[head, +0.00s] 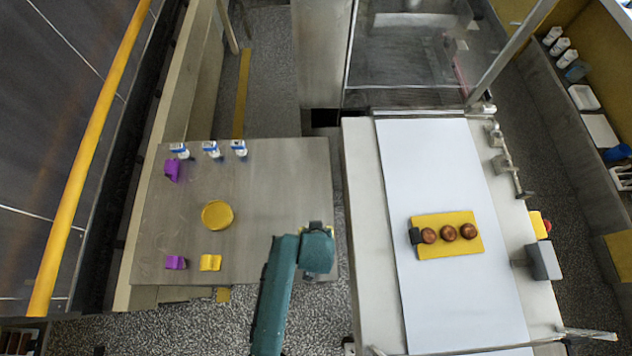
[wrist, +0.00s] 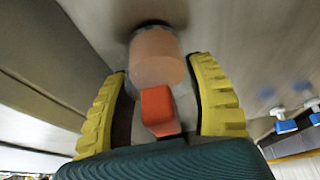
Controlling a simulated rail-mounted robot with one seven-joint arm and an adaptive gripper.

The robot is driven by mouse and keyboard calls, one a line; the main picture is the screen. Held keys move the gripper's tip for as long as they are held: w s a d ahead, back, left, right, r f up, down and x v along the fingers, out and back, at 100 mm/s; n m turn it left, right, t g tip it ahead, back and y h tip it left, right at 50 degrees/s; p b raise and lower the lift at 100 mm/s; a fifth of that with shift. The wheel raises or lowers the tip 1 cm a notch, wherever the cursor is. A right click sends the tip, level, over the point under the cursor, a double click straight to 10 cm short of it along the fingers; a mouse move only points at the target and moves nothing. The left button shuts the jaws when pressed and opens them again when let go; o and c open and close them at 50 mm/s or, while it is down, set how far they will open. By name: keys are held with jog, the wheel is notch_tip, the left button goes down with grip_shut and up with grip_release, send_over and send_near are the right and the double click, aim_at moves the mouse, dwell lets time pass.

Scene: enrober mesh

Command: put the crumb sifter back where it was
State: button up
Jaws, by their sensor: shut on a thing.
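In the wrist view, the crumb sifter (wrist: 157,58) appears as a salmon-coloured cylinder with an orange block-like part (wrist: 159,108) towards the camera. My gripper (wrist: 158,72) is shut on it, with a ridged yellow finger on each side. A dark shadow lies at its far end against a grey surface; I cannot tell whether they touch. In the head view, my gripper (head: 318,229) is over the right edge of the steel table (head: 270,190), and my arm hides the sifter.
On the table are a round yellow thing (head: 217,214), purple pieces (head: 172,170) (head: 176,262), a yellow piece (head: 210,262) and white-blue bottles (head: 211,150). A white belt (head: 440,175) on the right carries a yellow board (head: 430,250) with brown round pieces. The table's middle right is clear.

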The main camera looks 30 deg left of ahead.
jog(key=shift+f, duration=0.1)
jog(key=shift+f, duration=0.1)
jog(key=o, duration=1)
jog(key=p+v, duration=0.1)
jog(key=v, duration=1.1)
jog(key=shift+p, duration=0.3)
jog(key=shift+w+a, duration=0.1)
